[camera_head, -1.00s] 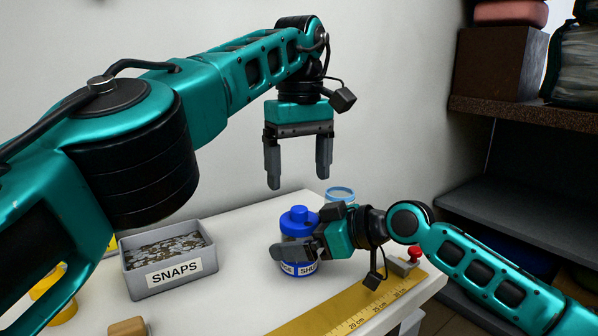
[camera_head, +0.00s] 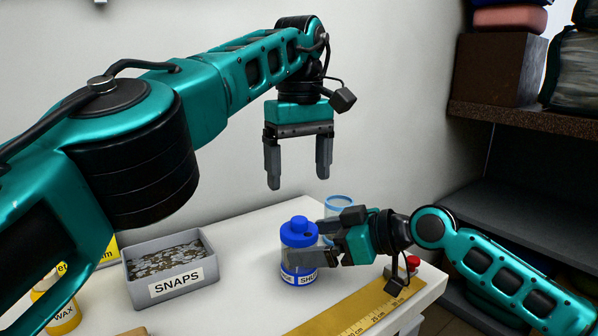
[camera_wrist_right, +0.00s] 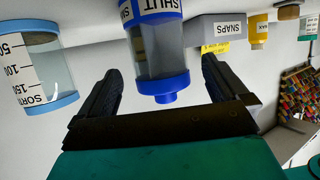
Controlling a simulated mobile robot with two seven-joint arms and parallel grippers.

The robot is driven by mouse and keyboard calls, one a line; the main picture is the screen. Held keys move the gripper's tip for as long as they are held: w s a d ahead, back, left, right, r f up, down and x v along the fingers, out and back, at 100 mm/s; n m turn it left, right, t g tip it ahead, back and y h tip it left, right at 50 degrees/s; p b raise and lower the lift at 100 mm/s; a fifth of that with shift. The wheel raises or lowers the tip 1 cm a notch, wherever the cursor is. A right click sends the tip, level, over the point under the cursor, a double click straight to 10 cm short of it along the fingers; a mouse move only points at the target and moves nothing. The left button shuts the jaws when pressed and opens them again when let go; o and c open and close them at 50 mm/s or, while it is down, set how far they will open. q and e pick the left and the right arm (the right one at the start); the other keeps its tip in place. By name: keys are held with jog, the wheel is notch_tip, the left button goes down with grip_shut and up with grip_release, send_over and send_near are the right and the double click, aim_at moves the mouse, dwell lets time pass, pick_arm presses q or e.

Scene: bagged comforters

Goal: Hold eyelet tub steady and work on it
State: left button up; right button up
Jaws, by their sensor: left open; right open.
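A clear tub with a blue lid and blue base (camera_head: 299,252), its label partly reading "SHUT", stands upright on the table; I take it as the eyelet tub. My right gripper (camera_head: 316,246) is open at its right side, one finger in front and one behind. In the right wrist view the tub (camera_wrist_right: 158,52) appears upside down between the spread fingers (camera_wrist_right: 163,88), with gaps at both sides. Its contents are hard to make out. My left gripper (camera_head: 298,180) is open and empty, pointing down above and behind the tub.
A grey SNAPS bin (camera_head: 172,285) stands left of the tub. A clear cup with a light blue rim (camera_head: 338,203) is behind it. A yellow ruler (camera_head: 350,315) lies in front. A yellow wax bottle (camera_head: 58,308) is at left. Dark shelves (camera_head: 520,180) stand at right.

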jog(key=shift+s+d+r, duration=0.25)
jog(key=shift+d+r, duration=0.2)
jog(key=shift+d, duration=0.1)
jog(key=shift+d, duration=0.1)
